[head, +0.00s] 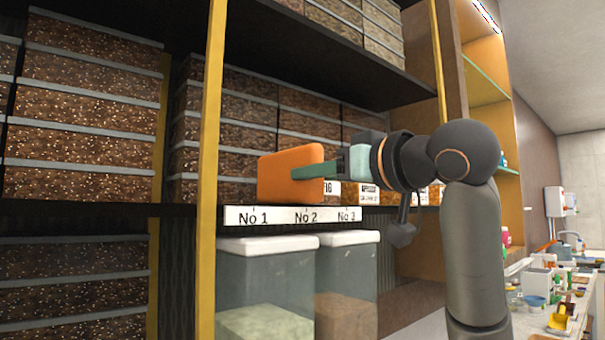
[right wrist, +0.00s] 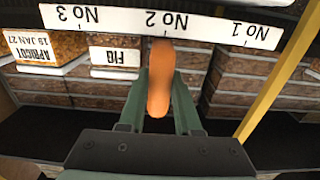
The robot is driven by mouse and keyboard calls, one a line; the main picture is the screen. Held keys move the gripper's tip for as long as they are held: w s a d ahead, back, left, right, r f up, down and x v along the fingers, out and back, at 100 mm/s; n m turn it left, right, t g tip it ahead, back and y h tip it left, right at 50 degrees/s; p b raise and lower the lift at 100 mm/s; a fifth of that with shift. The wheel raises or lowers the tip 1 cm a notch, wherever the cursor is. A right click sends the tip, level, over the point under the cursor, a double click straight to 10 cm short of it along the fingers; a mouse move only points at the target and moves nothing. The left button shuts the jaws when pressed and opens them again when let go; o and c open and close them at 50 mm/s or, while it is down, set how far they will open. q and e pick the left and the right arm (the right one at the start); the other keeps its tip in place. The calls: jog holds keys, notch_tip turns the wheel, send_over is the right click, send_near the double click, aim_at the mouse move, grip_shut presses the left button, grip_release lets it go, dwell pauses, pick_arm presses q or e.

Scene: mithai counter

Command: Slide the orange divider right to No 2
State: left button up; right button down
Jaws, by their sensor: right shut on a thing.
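The orange divider (head: 291,174) stands upright on the shelf just behind the white label strip (head: 292,215) marked No 1, No 2 and No 3. In the head view it spans from about No 1 to No 2. In the upside-down right wrist view, the end of the divider (right wrist: 160,85) lies in line with No 2 on the strip (right wrist: 164,22). My right gripper (head: 308,172) is shut on the divider. Its fingers (right wrist: 160,103) lie on both sides of it in the wrist view. My left gripper is not in view.
Sweet boxes labelled FIG (right wrist: 115,57) and APRICOT (right wrist: 47,48) stand on the No 3 side of the divider. A yellow post (head: 211,150) rises left of the strip. Clear bins with white lids (head: 267,244) stand below the shelf.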

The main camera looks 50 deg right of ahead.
jog(key=c, duration=0.6)
grip_release()
jog(key=shift+s, duration=0.1)
jog(key=s+a+b, duration=0.1)
jog(key=s, duration=1.1)
jog(key=shift+s+a, duration=0.15)
jog(key=shift+a, duration=0.05)
